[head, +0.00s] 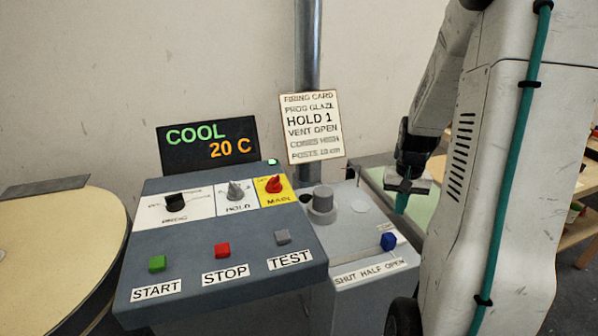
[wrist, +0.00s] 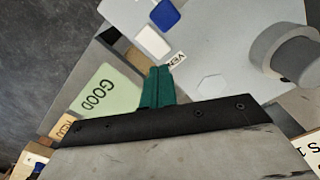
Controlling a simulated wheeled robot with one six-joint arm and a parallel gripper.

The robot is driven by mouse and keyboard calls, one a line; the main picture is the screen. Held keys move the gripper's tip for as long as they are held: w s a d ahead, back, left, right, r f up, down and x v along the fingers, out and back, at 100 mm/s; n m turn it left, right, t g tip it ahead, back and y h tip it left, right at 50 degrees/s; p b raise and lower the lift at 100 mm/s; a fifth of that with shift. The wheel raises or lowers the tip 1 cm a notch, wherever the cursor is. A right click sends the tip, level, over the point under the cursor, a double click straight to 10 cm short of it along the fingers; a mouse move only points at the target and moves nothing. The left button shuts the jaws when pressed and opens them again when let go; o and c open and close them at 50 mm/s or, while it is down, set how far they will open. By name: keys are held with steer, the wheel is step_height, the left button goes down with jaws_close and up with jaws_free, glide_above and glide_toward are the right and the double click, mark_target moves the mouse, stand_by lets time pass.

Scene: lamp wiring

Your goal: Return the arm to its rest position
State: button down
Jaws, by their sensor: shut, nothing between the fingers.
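My gripper (head: 402,200) hangs to the right of the control panel in the head view, at the end of my arm, apart from the panel. In the wrist view its green fingers (wrist: 158,88) are closed together with nothing between them. Below it in the wrist view lie the grey vent box and a pale green surface marked GOOD (wrist: 98,103). My arm's upper part is partly cut off at the top of the head view.
The control panel (head: 225,258) has START, STOP and TEST buttons, knobs and a COOL 20 C display (head: 208,143). The vent box (head: 345,235) carries a blue knob (head: 388,241). A card (head: 312,127) hangs by a metal pipe (head: 308,45). A round table (head: 60,240) stands left.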

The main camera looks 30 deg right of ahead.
steer(key=shift+a, duration=0.1)
steer(key=s+a+r+n, duration=0.3)
steer(key=a+r, duration=0.3)
steer(key=a, duration=0.4)
steer(key=s+a+r+n+t, duration=0.1)
steer(key=s+a+r, duration=0.4)
steer(key=a, duration=0.5)
steer(key=s+a+r+n, duration=0.4)
steer(key=a+r, duration=0.3)
steer(key=a, duration=0.3)
steer(key=shift+s+r+n, duration=0.3)
